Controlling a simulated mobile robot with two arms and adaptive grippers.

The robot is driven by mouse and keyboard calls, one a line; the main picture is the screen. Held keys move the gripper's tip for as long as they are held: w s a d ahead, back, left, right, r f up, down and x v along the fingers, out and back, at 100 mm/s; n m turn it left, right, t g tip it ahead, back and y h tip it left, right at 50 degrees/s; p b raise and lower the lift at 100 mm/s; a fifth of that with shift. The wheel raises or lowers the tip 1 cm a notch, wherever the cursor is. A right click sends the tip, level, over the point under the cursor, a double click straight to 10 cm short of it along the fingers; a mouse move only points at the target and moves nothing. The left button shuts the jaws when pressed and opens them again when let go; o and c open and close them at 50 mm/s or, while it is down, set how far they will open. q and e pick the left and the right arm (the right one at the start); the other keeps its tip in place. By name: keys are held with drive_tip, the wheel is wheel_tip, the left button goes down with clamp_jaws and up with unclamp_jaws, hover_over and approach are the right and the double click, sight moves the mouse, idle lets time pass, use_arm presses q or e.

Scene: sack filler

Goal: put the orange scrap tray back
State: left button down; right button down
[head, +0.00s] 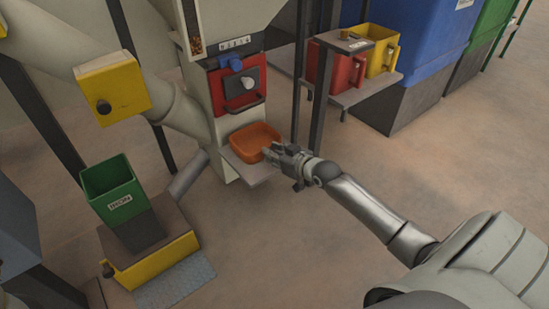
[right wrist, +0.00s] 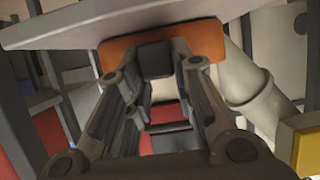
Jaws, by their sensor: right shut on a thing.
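The orange scrap tray (head: 254,135) is a shallow, open, empty-looking tray. It is at the small grey shelf (head: 250,172) below the red panel of the filler machine, and looks upright. Whether it rests fully on the shelf or is slightly above it I cannot tell. My right gripper (head: 272,154) is shut on the tray's near right rim. In the right wrist view the orange tray (right wrist: 112,54) shows behind the fingers, with the pale shelf (right wrist: 150,22) along the top edge. My left gripper is not in view.
A green bin (head: 112,188) is on a yellow stand at left. Open floor lies in front.

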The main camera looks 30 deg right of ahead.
idle(0.3)
drive_tip(key=c, duration=1.3)
unclamp_jaws()
drive_tip(key=shift+f, duration=0.1)
drive_tip(key=shift+o, duration=0.2)
